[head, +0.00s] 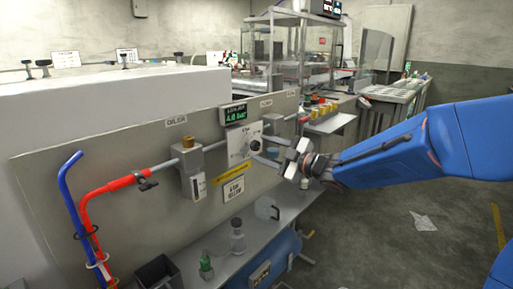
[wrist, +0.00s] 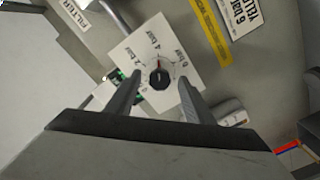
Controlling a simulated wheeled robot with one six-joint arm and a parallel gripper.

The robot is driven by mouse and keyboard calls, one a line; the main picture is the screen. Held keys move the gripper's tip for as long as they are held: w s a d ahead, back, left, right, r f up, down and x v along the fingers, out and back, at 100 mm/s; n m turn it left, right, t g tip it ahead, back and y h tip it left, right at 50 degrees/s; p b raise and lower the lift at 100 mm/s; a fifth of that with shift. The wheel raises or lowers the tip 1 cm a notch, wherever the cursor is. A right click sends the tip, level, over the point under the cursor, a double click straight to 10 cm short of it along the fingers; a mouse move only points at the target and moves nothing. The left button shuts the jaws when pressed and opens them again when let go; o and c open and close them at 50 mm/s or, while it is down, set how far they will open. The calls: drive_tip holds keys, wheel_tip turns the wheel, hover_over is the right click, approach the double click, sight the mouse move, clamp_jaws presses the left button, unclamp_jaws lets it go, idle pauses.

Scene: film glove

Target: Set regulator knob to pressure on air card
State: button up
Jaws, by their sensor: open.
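The regulator knob (wrist: 159,76) is a small black knob on a white dial plate (wrist: 140,46). Its red mark points up near the "4 bar" label; the labels at left and right appear to read 2 bar and 6 bar. In the head view the knob (head: 256,146) sits under a green display (head: 235,113) that seems to read 4.10 bar. The air card (wrist: 243,14) reads 6 bar yellow; it hangs below the dial in the head view (head: 234,190). My gripper (wrist: 159,79) is open, a finger on either side of the knob; I cannot tell if they touch it.
A yellow strip (wrist: 211,32) lies between dial and card. The oiler (head: 190,172) and red and blue hoses (head: 75,205) are at left on the panel. A lower shelf (head: 215,262) holds bottles. Floor at right is mostly clear.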

sight(257, 148)
drive_tip(key=shift+x, duration=1.75)
drive_tip(key=shift+c, duration=0.3)
drive_tip(key=c, duration=1)
drive_tip(key=m, duration=0.6)
drive_tip(key=shift+f, duration=0.1)
drive_tip(key=m, duration=0.5)
drive_tip(key=shift+s+m, duration=0.1)
drive_tip(key=shift+m, duration=0.2)
